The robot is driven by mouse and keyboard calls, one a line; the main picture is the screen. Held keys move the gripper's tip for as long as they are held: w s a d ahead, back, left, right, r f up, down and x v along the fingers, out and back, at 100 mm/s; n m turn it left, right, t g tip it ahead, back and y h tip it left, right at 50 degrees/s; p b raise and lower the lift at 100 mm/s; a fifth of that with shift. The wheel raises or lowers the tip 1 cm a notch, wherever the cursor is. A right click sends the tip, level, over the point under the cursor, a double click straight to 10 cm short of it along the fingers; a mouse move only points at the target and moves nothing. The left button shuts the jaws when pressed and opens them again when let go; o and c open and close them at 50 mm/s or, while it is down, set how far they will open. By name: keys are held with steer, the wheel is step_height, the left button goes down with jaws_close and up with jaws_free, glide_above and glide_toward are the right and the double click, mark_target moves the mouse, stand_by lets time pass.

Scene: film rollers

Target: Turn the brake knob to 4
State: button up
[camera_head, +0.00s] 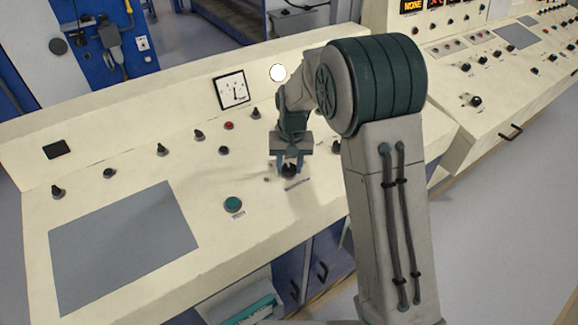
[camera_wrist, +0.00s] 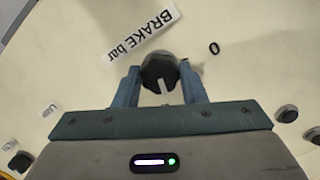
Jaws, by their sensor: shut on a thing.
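The brake knob (camera_wrist: 158,70) is a dark round knob with a pale pointer mark, seen in the wrist view beside a "BRAKE bar" label (camera_wrist: 139,38). The pointer mark faces down in that view, toward my gripper's palm. In the head view the knob (camera_head: 289,171) is a small dark shape under my gripper. My gripper (camera_wrist: 160,78) is shut on the knob, with one blue finger on each side. I cannot make out a 4; my gripper hides part of the dial.
The cream console carries several other dark knobs (camera_head: 162,149), a red button (camera_head: 229,126), a green button (camera_head: 234,204), a gauge (camera_head: 232,91) and a grey panel (camera_head: 122,245). A second console (camera_head: 500,90) stands at the right.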

mark_target(293, 167)
steer(key=shift+m, duration=0.7)
steer(key=o, duration=1)
steer(key=shift+r, duration=0.1)
step_height(293, 167, up, 14)
steer(key=b, duration=0.1)
steer(key=shift+d, duration=0.45)
steer(key=shift+w+f, duration=0.1)
steer(key=shift+f, duration=0.1)
